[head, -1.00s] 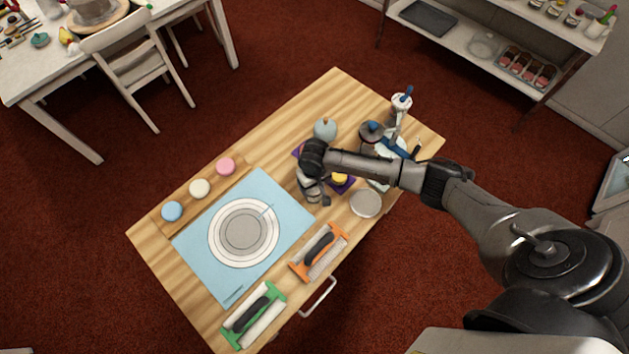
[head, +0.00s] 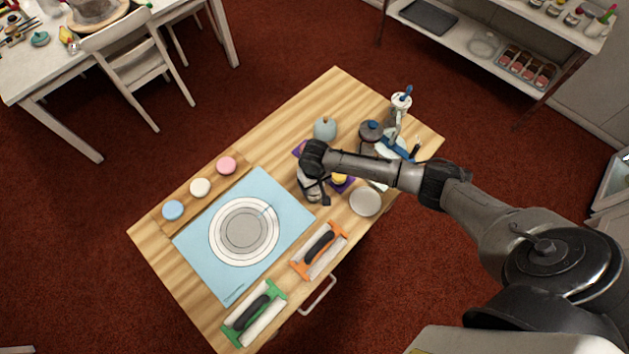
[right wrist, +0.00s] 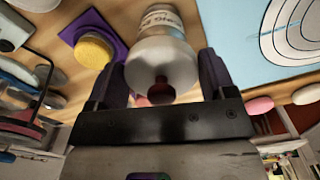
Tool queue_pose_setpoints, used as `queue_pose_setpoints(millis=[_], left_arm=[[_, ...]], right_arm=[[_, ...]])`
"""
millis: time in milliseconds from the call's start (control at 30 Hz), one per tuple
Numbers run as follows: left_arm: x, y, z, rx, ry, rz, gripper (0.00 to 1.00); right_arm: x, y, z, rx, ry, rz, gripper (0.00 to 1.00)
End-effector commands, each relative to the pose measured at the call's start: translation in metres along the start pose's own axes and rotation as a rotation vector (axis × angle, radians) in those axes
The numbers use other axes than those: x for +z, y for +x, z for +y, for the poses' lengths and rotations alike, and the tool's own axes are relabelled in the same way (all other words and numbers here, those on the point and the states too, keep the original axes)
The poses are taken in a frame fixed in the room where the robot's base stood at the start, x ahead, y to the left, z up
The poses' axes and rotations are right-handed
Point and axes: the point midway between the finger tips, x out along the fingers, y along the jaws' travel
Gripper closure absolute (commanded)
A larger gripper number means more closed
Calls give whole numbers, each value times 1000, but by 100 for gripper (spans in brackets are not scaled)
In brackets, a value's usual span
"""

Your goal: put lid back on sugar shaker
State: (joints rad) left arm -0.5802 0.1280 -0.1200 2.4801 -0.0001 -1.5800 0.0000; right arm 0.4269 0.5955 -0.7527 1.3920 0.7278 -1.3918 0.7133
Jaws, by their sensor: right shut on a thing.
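My right gripper (head: 316,190) points down over the table. In the right wrist view its two dark fingers (right wrist: 164,78) are shut on a pale rounded lid (right wrist: 160,62) with a dark red knob. A white labelled shaker (right wrist: 160,20) shows directly beyond the lid, in line with it. I cannot tell whether the lid is fully seated on the shaker or just above it. In the head view my wrist hides most of both. My left gripper is not in view.
A purple mat (right wrist: 112,25) with a yellow round piece (right wrist: 94,51) lies beside the shaker. A pale blue pear-shaped thing (head: 325,128), a grey disc (head: 365,201) and a dark lidded jar (head: 370,131) stand near. A blue mat (head: 285,208) lies to the left.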

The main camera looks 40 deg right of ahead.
Motion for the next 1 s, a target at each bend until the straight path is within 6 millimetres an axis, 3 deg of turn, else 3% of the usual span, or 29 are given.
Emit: queue_pose_setpoints(millis=[1000], left_arm=[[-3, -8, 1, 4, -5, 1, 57]], right_arm=[[0, 2, -1, -2, 1, 0, 45]])
